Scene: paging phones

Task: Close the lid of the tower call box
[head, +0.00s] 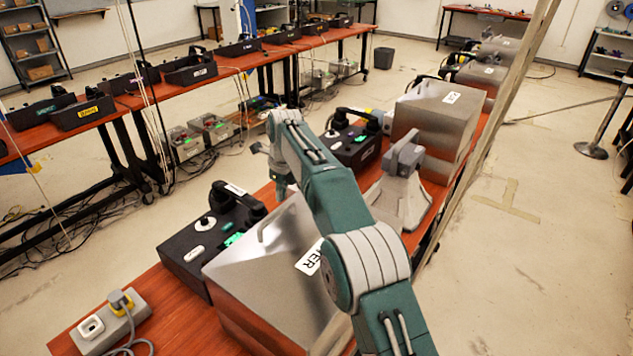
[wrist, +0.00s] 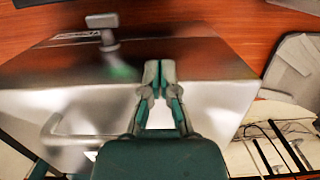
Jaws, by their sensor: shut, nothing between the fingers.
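The tower call box (head: 265,270) is a shiny metal box on the red-brown bench, with a white label ending in "WER" on its upper face. My arm covers part of the box, and I cannot tell the lid's exact angle. My gripper (head: 283,190) points down beyond the far edge of the box in the head view. In the wrist view my gripper (wrist: 160,75) is shut and empty over the metal surface (wrist: 215,65), with a bar handle (wrist: 65,130) at lower left. Contact is unclear.
A black phone console (head: 205,235) sits left of the box, and a grey socket block (head: 105,325) is at lower left. Beyond are another black phone (head: 355,145), a grey stand (head: 400,190) and a second metal box (head: 435,115). A pale post runs along the right.

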